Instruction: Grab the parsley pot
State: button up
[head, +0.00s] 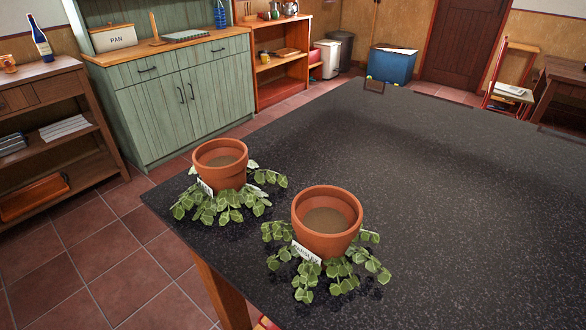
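Two terracotta pots stand upright near the left corner of a dark speckled table (450,200), each with brown soil inside and green leaves spread around its base. The nearer pot (327,225) has a white label (306,253) whose small dark lettering seems to read parsley. The farther pot (221,164) stands behind it to the left, close to the table's left edge. Its white label (205,187) is partly covered by leaves and cannot be read. The pots are apart, with a narrow gap between their leaves. My gripper is not in view.
The table is clear right of and behind the pots. A green cabinet (185,100) stands beyond the table's left corner, and a dark wooden shelf (70,110) is at the far left. Tiled floor (110,260) lies left of the table. A blue bin (392,66) is behind.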

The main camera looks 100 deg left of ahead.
aim_at(326, 220)
jog(key=u, duration=1.8)
